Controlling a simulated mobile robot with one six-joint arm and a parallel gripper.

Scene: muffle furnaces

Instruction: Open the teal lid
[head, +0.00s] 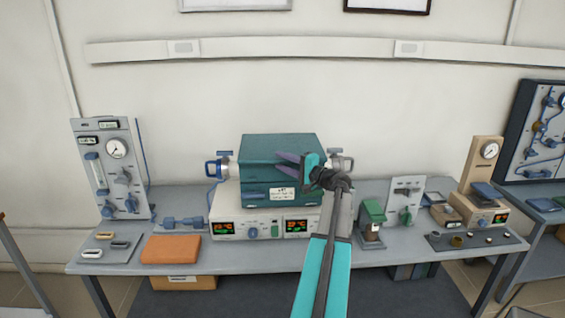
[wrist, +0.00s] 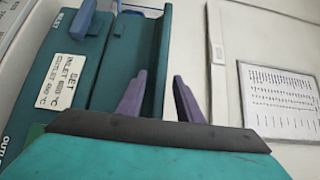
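The teal lid (head: 280,147) is the upper part of a boxy teal furnace on a white control base (head: 230,222), and it looks closed. In the wrist view the teal box (wrist: 118,60) fills the upper left, with a white label and a purple-blue bar (wrist: 82,18) beside it. My gripper (head: 279,161) is in front of the box's right half, above the label (head: 283,193).
Blue-handled fittings (head: 217,168) stand left of the furnace. A small green-topped device (head: 372,218) is to the right. An orange pad (head: 171,249) lies at the bench's front left. The wall (head: 270,95) above the furnace is bare up to a trunking rail (head: 300,47).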

